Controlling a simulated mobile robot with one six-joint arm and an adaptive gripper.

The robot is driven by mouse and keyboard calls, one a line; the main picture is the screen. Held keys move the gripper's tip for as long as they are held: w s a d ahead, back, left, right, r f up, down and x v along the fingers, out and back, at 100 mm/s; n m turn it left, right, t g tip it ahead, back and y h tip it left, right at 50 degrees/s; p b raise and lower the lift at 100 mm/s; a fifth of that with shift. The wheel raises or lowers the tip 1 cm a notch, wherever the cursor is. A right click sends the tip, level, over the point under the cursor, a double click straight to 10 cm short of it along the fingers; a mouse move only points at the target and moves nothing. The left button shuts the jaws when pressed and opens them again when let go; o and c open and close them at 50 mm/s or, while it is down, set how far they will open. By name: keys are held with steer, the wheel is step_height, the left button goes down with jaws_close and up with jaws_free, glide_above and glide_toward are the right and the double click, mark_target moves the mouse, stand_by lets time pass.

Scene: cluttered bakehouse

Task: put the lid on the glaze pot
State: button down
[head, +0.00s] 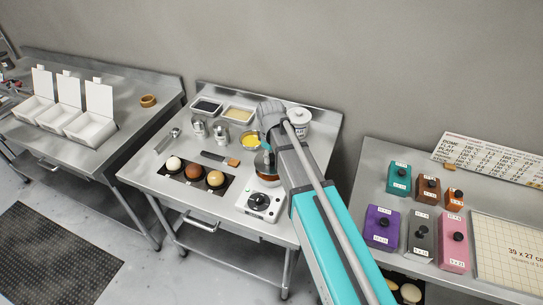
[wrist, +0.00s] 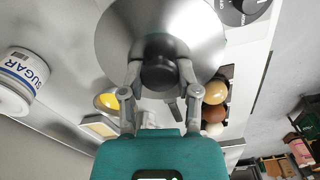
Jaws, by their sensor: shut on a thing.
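My gripper (wrist: 163,82) is shut on the black knob (wrist: 158,74) of a round steel lid (wrist: 120,32) in the wrist view. The lid fills the upper middle of that view and hides what lies directly under it. In the head view, my gripper (head: 265,160) is partly behind my arm. Just below it a brown-orange pot (head: 268,179), which looks like the glaze pot, shows in part by the white hotplate unit (head: 258,204). I cannot tell whether the lid touches the pot rim.
Three round buns or balls lie on a dark mat (head: 175,186) left of the hotplate. A yellow bowl (head: 249,139), steel canisters (head: 221,132) and a white sugar tub (head: 299,119) stand behind. The sugar tub also shows in the wrist view (wrist: 18,88).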

steer(key=shift+f+b, duration=0.7)
steer(key=shift+f, duration=0.2)
steer(key=shift+f+b, duration=0.95)
stand_by(1.8)
steer(key=shift+c, duration=1.3)
jaws_free()
steer(key=shift+o, duration=1.3)
steer(key=shift+r, duration=0.1)
steer(key=shift+r+p, duration=3.95)
steer(key=shift+p, duration=0.1)
